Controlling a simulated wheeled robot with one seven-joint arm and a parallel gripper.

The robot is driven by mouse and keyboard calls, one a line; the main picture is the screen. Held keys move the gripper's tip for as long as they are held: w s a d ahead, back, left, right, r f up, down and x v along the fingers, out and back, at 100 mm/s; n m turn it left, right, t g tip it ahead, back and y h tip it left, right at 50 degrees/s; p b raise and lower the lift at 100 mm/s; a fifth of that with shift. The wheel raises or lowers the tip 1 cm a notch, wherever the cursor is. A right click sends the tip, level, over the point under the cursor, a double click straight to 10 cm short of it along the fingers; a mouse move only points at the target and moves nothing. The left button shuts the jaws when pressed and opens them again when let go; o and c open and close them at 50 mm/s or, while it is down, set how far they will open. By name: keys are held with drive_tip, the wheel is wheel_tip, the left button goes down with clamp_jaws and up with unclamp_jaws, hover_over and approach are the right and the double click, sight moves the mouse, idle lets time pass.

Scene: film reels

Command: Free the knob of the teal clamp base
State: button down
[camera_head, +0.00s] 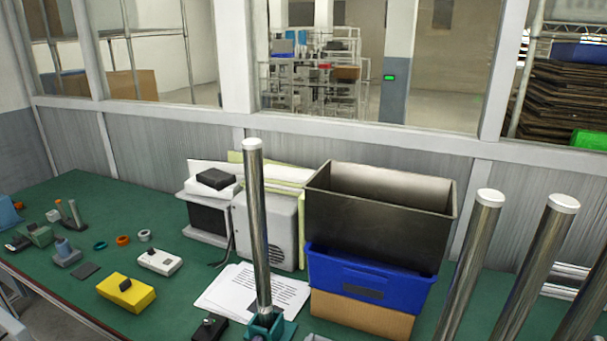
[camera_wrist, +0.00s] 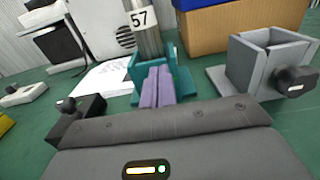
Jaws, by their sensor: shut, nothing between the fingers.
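The teal clamp base (camera_head: 283,329) stands on the green bench at the bottom of the head view, with a tall metal pole (camera_head: 257,220) upright in it. In the wrist view the teal base (camera_wrist: 184,82) is just beyond my fingers, and the pole (camera_wrist: 150,42) bears a label "57". My gripper (camera_wrist: 158,70) shows as two mauve fingers, shut together and empty, pointing at the front of the base. They cover part of it; I cannot tell whether they touch. I cannot make out the teal base's knob, which may be hidden behind the fingers.
A grey clamp base (camera_wrist: 252,70) with a dark knob (camera_wrist: 296,81) stands to the right. A black block (camera_wrist: 78,122) is at left. Papers (camera_head: 250,292), a blue bin (camera_head: 330,262) on a cardboard box (camera_head: 360,314) and a yellow block (camera_head: 128,292) are nearby. Metal poles (camera_head: 470,260) rise at right.

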drive_tip(key=shift+a+f, duration=0.1)
drive_tip(key=shift+f, duration=0.1)
idle(0.4)
drive_tip(key=shift+w+a+r+p, duration=0.1)
drive_tip(key=shift+w+a+p, duration=0.25)
drive_tip(key=shift+a, duration=0.4)
drive_tip(key=shift+a+f, duration=0.2)
drive_tip(key=shift+a, duration=0.2)
idle(0.6)
drive_tip(key=shift+w+a+r+p, duration=0.15)
drive_tip(key=shift+r+p, duration=0.25)
drive_tip(key=shift+p+v, duration=0.55)
drive_tip(key=shift+v, duration=2.4)
drive_tip(key=shift+r, duration=0.1)
